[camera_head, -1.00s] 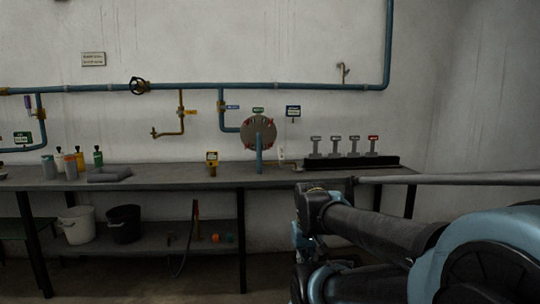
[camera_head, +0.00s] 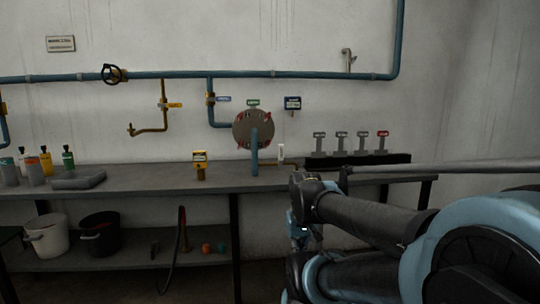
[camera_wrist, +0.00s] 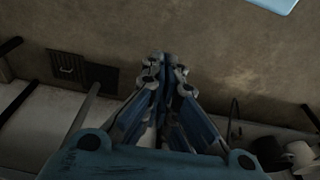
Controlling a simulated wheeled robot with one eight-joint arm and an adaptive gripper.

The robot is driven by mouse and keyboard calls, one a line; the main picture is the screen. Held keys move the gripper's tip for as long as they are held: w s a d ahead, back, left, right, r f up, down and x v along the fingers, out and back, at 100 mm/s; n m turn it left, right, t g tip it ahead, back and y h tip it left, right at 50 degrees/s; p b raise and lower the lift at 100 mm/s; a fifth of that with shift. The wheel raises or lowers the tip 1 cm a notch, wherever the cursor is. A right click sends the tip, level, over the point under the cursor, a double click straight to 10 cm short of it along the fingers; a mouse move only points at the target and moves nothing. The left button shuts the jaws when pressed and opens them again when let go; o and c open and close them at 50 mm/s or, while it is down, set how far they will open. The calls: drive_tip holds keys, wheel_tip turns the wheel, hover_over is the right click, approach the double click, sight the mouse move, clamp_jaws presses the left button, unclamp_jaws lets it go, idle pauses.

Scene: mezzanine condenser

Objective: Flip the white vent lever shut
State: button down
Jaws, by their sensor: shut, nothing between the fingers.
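The white lever (camera_head: 281,152) stands upright on the bench, just right of the round grey condenser flange (camera_head: 241,128) with its blue pipe. It is small in the head view, and its fine position is hard to tell. My gripper (camera_head: 299,238) hangs low in front of the bench, below the bench top and well short of the lever. In the wrist view my gripper (camera_wrist: 165,62) is shut with nothing between its fingers, over the floor. The lever does not show in the wrist view.
The bench (camera_head: 130,178) runs along the wall, with a yellow device (camera_head: 200,165), a grey tray (camera_head: 79,180) and bottles on it. Several grey levers, one red-topped, stand on a black block (camera_head: 340,161) to the right. Buckets (camera_head: 99,233) stand on the lower shelf.

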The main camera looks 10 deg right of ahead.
drive_tip(key=w+d+r+n+t+h, duration=0.3)
drive_tip(key=w+r, duration=0.4)
drive_tip(key=w, duration=0.6)
drive_tip(key=w+d+r+n+h, duration=0.15)
drive_tip(key=w+r+h, duration=0.45)
drive_tip(key=w, duration=0.7)
drive_tip(key=w+a+r+n+t+h, duration=0.2)
drive_tip(key=w+a+t, duration=0.1)
drive_tip(key=w+a, duration=0.5)
drive_tip(key=w+a+r+n+t+h, duration=0.1)
drive_tip(key=w+a+r+n+t, duration=0.1)
drive_tip(key=w+a, duration=0.6)
drive_tip(key=w+r+t, duration=0.1)
drive_tip(key=w+t, duration=0.1)
drive_tip(key=w, duration=0.5)
drive_tip(key=shift+a+t+h, duration=0.25)
drive_tip(key=shift+t+h, duration=0.05)
drive_tip(key=shift+h, duration=0.1)
drive_tip(key=shift+r, duration=0.1)
